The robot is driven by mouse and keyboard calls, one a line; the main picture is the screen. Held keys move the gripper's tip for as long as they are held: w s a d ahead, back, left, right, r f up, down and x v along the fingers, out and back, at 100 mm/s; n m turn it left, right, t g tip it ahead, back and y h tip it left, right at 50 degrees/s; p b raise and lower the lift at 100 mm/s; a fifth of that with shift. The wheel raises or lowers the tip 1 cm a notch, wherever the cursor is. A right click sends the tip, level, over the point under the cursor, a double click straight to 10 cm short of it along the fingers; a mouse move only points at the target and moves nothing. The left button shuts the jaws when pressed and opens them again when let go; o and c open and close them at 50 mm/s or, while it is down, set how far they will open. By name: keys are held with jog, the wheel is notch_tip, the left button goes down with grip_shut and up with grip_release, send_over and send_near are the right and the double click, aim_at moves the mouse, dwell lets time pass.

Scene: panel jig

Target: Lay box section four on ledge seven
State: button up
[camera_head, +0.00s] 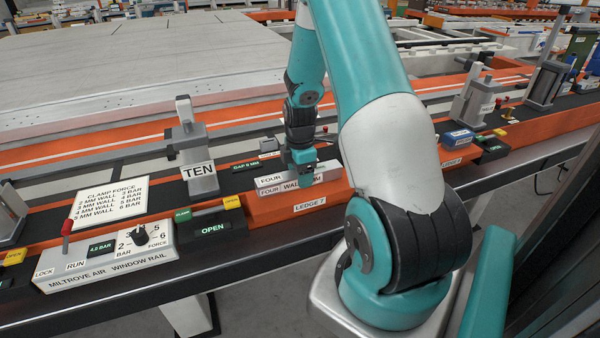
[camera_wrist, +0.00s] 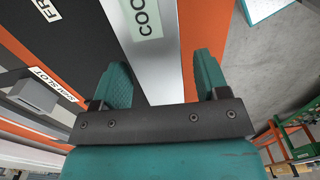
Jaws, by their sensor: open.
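In the wrist view, my gripper (camera_wrist: 162,72) is open, with one finger on each side of a silver bar (camera_wrist: 158,70). That bar carries a cut-off label starting COO.
The clamp marked TEN (camera_head: 200,165) stands left of the section. A green OPEN display (camera_head: 212,228) and a control box (camera_head: 110,262) with a knob and red lever are at front left. A blue block (camera_head: 458,138) and another clamp (camera_head: 476,98) stand to the right.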

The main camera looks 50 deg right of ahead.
notch_tip(320, 180, up, 12)
jog(key=w+a+r+t, duration=0.15)
jog(key=a+r, duration=0.25)
jog(key=a, duration=0.8)
jog(key=s+a+r+m+y, duration=0.2)
jog(key=s+a+r, duration=0.15)
jog(key=a, duration=0.65)
jog(key=s+a+r+m+y, duration=0.15)
jog(key=s+a, duration=0.25)
jog(key=a, duration=0.6)
jog(key=s+a+r+m+g, duration=0.1)
jog(key=s+a+r, duration=0.1)
jog(key=s+a, duration=0.4)
jog(key=s, duration=0.3)
jog(key=shift+s+a+y, duration=0.15)
jog(key=shift+a+y, duration=0.05)
jog(key=shift+y, duration=0.15)
jog(key=shift+g, duration=0.25)
notch_tip(320, 180, up, 2)
jog(key=shift+r+p, duration=0.1)
jog(key=shift+p, duration=0.8)
